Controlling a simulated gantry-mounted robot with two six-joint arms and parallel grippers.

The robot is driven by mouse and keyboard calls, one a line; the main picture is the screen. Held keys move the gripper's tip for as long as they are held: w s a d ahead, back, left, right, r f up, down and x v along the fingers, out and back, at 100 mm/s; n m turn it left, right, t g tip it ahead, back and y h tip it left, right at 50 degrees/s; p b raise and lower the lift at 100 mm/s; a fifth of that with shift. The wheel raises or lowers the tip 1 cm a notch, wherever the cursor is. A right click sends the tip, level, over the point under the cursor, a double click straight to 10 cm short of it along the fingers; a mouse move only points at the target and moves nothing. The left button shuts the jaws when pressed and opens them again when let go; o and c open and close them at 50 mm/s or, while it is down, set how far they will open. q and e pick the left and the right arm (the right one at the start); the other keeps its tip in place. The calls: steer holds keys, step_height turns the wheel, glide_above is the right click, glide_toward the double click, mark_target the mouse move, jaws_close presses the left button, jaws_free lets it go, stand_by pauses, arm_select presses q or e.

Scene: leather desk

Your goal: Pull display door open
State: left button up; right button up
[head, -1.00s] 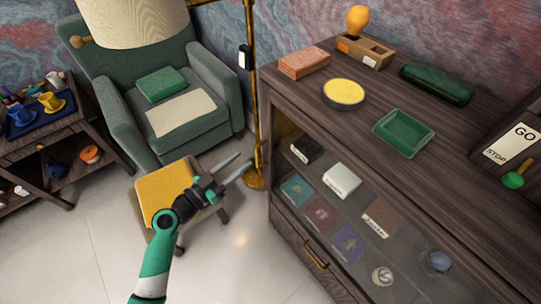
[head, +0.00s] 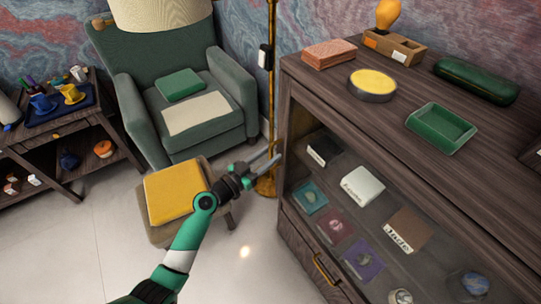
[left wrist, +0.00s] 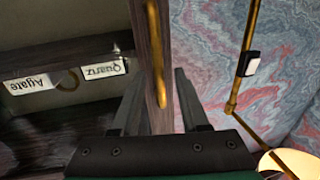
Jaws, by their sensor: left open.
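The dark wooden display cabinet (head: 298,235) stands at right in the head view, with labelled stones behind its glass front. In the left wrist view, a vertical brass handle (left wrist: 157,60) runs along a wooden door edge (left wrist: 140,30). My left gripper (head: 270,160) is open beside the cabinet's left front edge in the head view. In the left wrist view its two fingers (left wrist: 158,90) lie on either side of the handle's lower part in the picture; I cannot tell whether they touch it. The handle is not clear in the head view. My right gripper is not in view.
A brass floor lamp (head: 270,95) stands behind my left gripper. A green armchair (head: 190,90) and a stool with a yellow top (head: 172,190) are to the left. A green tray (head: 440,128) lies on the cabinet. Pale floor (head: 235,270) in front is clear.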

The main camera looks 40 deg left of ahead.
arm_select(q)
steer(key=shift+w, duration=0.5)
jaws_close()
stand_by(1.1)
